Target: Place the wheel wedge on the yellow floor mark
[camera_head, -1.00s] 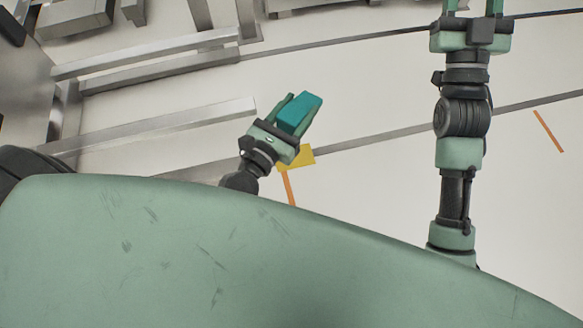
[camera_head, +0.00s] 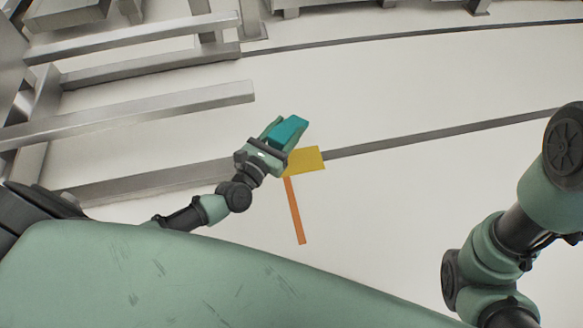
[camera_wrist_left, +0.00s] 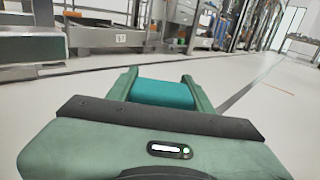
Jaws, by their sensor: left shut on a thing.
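The teal wheel wedge (camera_head: 288,131) is held between the fingers of my left gripper (camera_head: 283,128), in the head view just left of the middle. In the left wrist view the wedge (camera_wrist_left: 162,93) fills the gap between both fingers of the left gripper (camera_wrist_left: 163,92). The yellow floor mark (camera_head: 308,160) lies flat on the floor, just below and right of the gripper in the head view. Part of its left side is hidden by the gripper. How high the wedge is above the floor is hard to tell. My right arm shows at the right edge; its gripper is out of view.
An orange floor strip (camera_head: 295,210) runs down from the yellow mark. A dark floor line (camera_head: 440,132) runs right from it. Metal rails (camera_head: 150,115) and frames stand at the upper left. The pale floor at the right is clear.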

